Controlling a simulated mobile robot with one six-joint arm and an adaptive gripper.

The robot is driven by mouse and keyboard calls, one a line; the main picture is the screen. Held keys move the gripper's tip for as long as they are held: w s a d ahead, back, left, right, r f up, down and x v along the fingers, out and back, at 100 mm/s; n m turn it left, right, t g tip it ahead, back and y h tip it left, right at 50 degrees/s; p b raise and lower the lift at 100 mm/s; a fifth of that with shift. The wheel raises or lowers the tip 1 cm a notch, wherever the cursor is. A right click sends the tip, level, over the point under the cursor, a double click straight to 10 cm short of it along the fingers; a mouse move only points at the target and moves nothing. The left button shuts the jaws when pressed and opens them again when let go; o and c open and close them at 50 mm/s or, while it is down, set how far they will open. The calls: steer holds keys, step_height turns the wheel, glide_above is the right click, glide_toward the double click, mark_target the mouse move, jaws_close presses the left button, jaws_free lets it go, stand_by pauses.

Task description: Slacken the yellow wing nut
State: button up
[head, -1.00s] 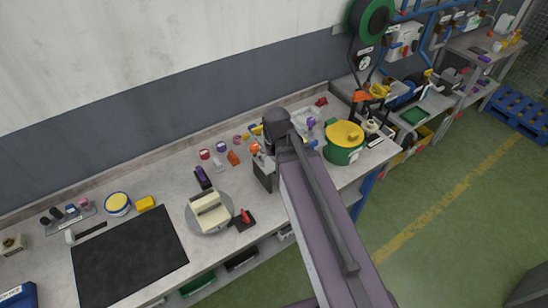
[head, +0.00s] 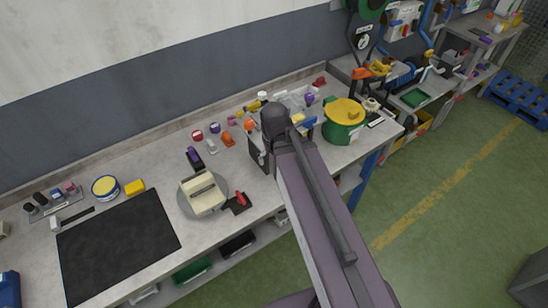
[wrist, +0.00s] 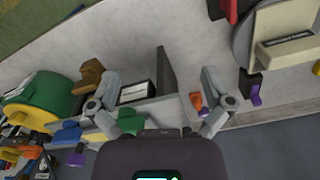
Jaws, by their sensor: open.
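I cannot pick out the yellow wing nut for certain. A small yellow piece (head: 253,106) lies on the bench behind my arm in the head view, too small to identify. My gripper (wrist: 160,75) is open and empty in the wrist view, its two grey fingers spread wide. A dark upright panel (wrist: 166,72) and a labelled block (wrist: 137,91) show between and beyond the fingers. In the head view my arm hides the gripper and part of the bench behind it.
A green pot (head: 343,134) with a yellow lid stands right of my arm. A round grey plate (head: 184,207) with a cream block (head: 203,193) stands left of it. A black mat (head: 118,245) covers the bench's left part. Small coloured items lie behind.

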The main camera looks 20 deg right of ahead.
step_height(320, 180, down, 8)
steer(key=s+b, duration=0.1)
steer(key=b, duration=0.6)
steer(key=shift+r, duration=0.2)
steer(key=shift+f, duration=0.1)
steer(key=shift+f, duration=0.1)
